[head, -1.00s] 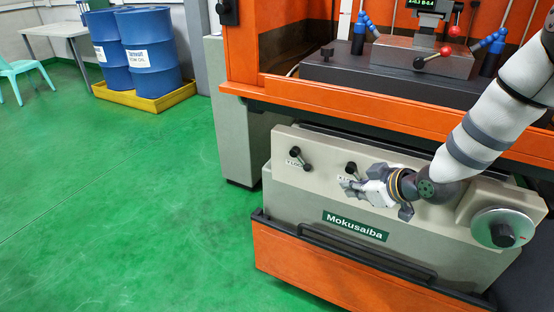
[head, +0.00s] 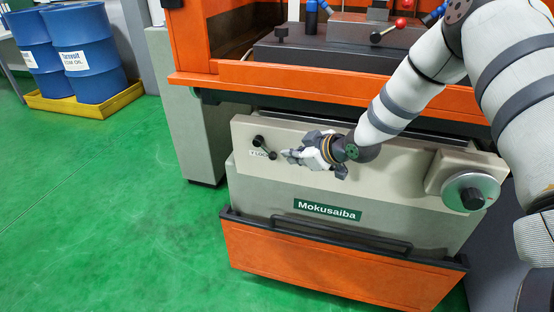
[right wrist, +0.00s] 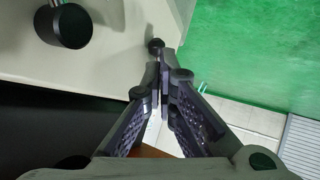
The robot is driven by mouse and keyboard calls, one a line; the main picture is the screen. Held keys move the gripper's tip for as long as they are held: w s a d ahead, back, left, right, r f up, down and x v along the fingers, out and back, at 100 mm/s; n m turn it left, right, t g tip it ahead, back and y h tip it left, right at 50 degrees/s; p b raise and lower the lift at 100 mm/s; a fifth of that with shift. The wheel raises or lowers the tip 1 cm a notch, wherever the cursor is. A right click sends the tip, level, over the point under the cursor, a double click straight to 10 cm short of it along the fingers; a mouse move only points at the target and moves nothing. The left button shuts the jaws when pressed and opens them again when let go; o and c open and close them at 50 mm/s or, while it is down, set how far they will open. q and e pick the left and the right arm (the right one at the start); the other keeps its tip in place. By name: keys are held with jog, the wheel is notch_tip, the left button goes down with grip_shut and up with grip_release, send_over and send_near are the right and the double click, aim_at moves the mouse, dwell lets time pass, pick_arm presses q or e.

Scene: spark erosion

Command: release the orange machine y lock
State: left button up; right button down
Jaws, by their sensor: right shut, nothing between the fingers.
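The orange machine's grey front panel (head: 400,167) carries the Y lock (head: 263,146), a small black lever with ball ends above a partly covered label, near the panel's left end. My right gripper (head: 286,154) is just right of the lever, its fingers pointing left toward it. In the right wrist view the fingertips (right wrist: 163,78) are together and empty. A black knob (right wrist: 155,46), apparently the Y lock's, shows just beyond the tips; I cannot tell whether they touch. My left gripper is not in view.
A larger black knob (right wrist: 70,26) is close at upper left in the right wrist view. A round handwheel (head: 471,196) is at the panel's right end. The orange table edge (head: 330,92) overhangs above. The green floor (head: 100,210) at left is clear.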

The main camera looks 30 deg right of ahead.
aim_at(274, 158)
jog(key=b+x, duration=0.1)
jog(key=x, duration=0.4)
jog(key=shift+s+f, duration=0.15)
jog(key=shift+f, duration=0.1)
jog(key=shift+w+f, duration=0.1)
jog(key=shift+w, duration=0.2)
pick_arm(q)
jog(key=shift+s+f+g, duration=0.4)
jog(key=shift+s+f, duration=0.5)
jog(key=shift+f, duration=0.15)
pick_arm(e)
jog(key=shift+w, duration=0.3)
pick_arm(q)
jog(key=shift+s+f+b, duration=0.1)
jog(key=shift+b, duration=0.2)
pick_arm(e)
jog(key=shift+f, duration=0.1)
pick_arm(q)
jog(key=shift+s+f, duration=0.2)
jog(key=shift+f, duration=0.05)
pick_arm(e)
jog(key=shift+a+f, duration=0.1)
jog(key=shift+f, duration=0.1)
